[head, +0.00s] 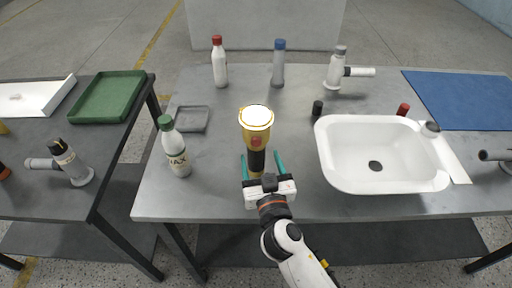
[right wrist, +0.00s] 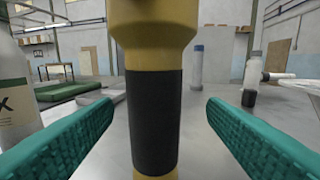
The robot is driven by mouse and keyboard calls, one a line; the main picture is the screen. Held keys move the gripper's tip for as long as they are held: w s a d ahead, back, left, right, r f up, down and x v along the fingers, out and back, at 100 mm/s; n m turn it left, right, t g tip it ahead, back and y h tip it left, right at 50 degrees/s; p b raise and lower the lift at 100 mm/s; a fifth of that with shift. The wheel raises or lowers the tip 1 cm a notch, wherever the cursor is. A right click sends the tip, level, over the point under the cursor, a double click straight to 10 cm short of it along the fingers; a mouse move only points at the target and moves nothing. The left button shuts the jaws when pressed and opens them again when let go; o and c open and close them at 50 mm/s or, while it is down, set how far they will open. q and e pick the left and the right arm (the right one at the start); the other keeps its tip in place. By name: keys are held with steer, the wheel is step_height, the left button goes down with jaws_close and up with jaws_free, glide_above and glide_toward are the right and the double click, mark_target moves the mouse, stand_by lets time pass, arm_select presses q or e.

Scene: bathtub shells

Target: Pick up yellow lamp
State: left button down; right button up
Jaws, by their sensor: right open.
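The yellow lamp (head: 257,120) stands upright on the grey metal table, with a wide yellow head, a white top face, a red button and a black grip. In the right wrist view the lamp's black grip (right wrist: 157,120) is in the middle, between the two teal fingers and clear of both. My right gripper (head: 262,165) is open, with one finger on each side of the lamp's handle. It also shows in the right wrist view (right wrist: 158,125). My left gripper is not in view.
A green-capped bottle (head: 176,148) stands left of the lamp. A white sink (head: 340,170) lies to the right, with a small black cylinder (head: 317,108) near its corner. A grey tray (head: 193,119), a red-capped bottle (head: 219,63) and a blue-capped bottle (head: 279,64) are behind.

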mark_target(258, 159)
steer(key=w, duration=0.2)
steer(key=w+a+p, duration=0.1)
steer(key=w, duration=0.1)
steer(key=shift+w+a+r, duration=0.1)
steer(key=shift+a, duration=0.1)
steer(key=shift+w, duration=0.45)
steer(key=shift+s, duration=0.1)
steer(key=c, duration=1.2)
